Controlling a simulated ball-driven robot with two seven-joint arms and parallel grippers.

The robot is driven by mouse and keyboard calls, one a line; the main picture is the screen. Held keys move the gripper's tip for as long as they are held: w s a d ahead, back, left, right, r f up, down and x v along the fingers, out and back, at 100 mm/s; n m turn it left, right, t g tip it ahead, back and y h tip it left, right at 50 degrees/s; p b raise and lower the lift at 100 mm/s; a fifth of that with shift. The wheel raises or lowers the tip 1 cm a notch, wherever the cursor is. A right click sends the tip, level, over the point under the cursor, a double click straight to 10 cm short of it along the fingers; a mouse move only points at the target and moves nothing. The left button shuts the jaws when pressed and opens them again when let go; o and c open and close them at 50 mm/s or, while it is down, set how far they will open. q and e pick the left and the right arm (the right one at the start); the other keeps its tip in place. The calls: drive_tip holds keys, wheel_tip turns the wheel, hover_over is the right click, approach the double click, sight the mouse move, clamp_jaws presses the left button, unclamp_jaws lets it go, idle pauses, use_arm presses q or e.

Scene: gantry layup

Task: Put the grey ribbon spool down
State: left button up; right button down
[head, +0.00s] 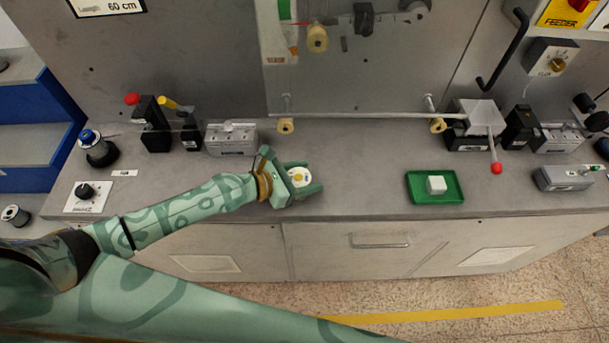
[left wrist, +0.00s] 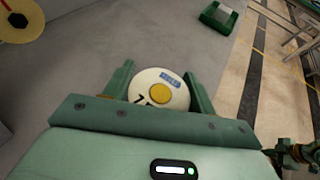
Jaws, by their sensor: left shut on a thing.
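The spool (head: 301,175) has a round white face with a yellow hub and a blue label. It also shows in the left wrist view (left wrist: 160,94), face toward the camera; its ribbon is hidden, so I cannot tell the ribbon's colour. My left gripper (head: 305,181) is shut on it, one finger on each side, over the front of the grey bench (head: 360,190). I cannot tell whether the spool touches the bench top. My right gripper is outside the head view; a green part at the right edge of the left wrist view (left wrist: 295,156) may be it.
A green tray (head: 418,199) with a white block (head: 436,185) stands right of the gripper. A grey device (head: 231,139) and black posts with red and yellow knobs stand behind left. Cream rollers (head: 285,126) hang behind. Bench room is clear between gripper and tray.

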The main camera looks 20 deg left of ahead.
use_arm(q)
drive_tip(key=o, duration=1.3)
drive_tip(key=shift+f, duration=0.15)
drive_tip(key=shift+s+a+r, duration=0.1)
drive_tip(key=shift+r, duration=0.25)
drive_tip(key=v, duration=1.1)
drive_tip(key=shift+a+f, duration=0.1)
drive_tip(key=shift+f, duration=0.1)
drive_tip(key=shift+s+a+r, duration=0.15)
drive_tip(key=shift+s+r, duration=0.1)
